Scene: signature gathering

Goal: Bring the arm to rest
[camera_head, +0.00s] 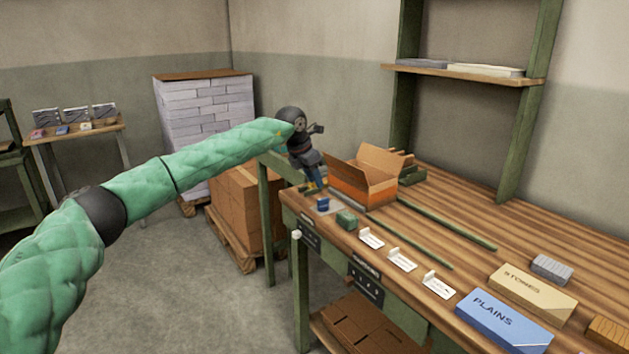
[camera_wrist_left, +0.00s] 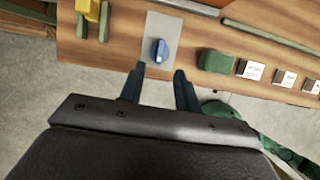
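My left arm, in a green padded sleeve, reaches from the left of the head view to the far left end of the workbench (camera_head: 480,230). My left gripper (camera_head: 316,188) points down there. In the left wrist view the gripper (camera_wrist_left: 158,80) has its two dark fingers apart with nothing between them. Past the fingertips, a small blue object (camera_wrist_left: 160,51) sits on a grey plate (camera_wrist_left: 178,25) on the bench. The blue object also shows in the head view (camera_head: 323,205). My right gripper is not in view.
A green block (camera_head: 346,219) and several white label cards (camera_head: 402,259) line the front edge. An open cardboard box (camera_head: 362,181) stands behind. A blue PLAINS box (camera_head: 503,320) and a tan STONES box (camera_head: 532,292) lie at right. Stacked cartons (camera_head: 245,205) stand left of the bench.

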